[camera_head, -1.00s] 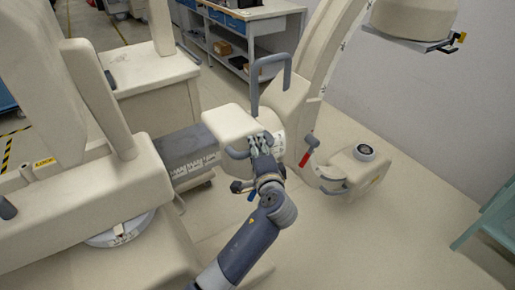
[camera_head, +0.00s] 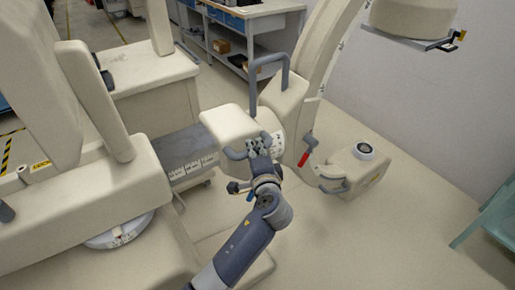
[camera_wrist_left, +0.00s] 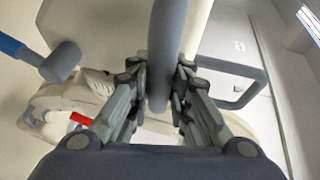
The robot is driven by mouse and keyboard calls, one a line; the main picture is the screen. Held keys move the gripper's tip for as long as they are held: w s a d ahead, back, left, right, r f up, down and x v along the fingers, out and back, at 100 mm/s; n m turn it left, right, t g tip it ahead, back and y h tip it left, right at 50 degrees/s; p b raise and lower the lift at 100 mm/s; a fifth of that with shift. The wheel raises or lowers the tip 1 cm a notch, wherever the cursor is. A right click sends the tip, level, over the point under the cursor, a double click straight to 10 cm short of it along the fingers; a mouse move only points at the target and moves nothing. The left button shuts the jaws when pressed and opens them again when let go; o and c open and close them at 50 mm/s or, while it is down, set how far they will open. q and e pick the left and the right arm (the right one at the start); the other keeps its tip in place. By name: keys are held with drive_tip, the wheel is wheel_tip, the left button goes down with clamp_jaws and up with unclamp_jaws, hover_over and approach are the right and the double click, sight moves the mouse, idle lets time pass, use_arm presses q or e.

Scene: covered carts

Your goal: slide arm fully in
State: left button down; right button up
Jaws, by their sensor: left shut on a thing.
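The slide arm (camera_head: 187,152) is a grey bar with a marked scale, running from the cream cart body (camera_head: 85,205) on the left to a cream block (camera_head: 230,127). A length of the grey bar shows between them. The block bears the large curved C-shaped frame (camera_head: 322,45). My left gripper (camera_head: 260,145) is at the block's front, shut on a grey handle (camera_head: 235,154). In the left wrist view, the handle bar (camera_wrist_left: 168,50) runs between the two fingers (camera_wrist_left: 160,92). The fingers partly hide the handle. My right gripper is not in view.
A tall grey loop handle (camera_head: 285,75) stands above the block. A red-gripped lever (camera_head: 304,158) and a cream lower unit (camera_head: 357,172) are to the right. A workbench (camera_head: 262,22) stands behind and a green table (camera_head: 490,222) far right. Floor at the lower right is clear.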

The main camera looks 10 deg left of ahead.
sight(230, 162)
use_arm(q)
drive_tip(key=shift+s+a+f, duration=0.3)
drive_tip(key=shift+s+a, duration=0.15)
drive_tip(key=shift+a, duration=0.15)
drive_tip(key=s+a+p, duration=0.4)
drive_tip(key=s+a, duration=0.6)
drive_tip(key=s, duration=0.1)
drive_tip(key=shift+a+r, duration=0.3)
drive_tip(key=shift+r, duration=0.15)
drive_tip(key=shift+d+r, duration=0.1)
drive_tip(key=c, duration=1.8)
unclamp_jaws()
drive_tip(key=o, duration=0.4)
drive_tip(key=shift+w+d, duration=0.15)
drive_tip(key=shift+w, duration=0.05)
drive_tip(key=shift+c, duration=0.2)
drive_tip(key=v, duration=1.1)
drive_tip(key=shift+d, duration=0.35)
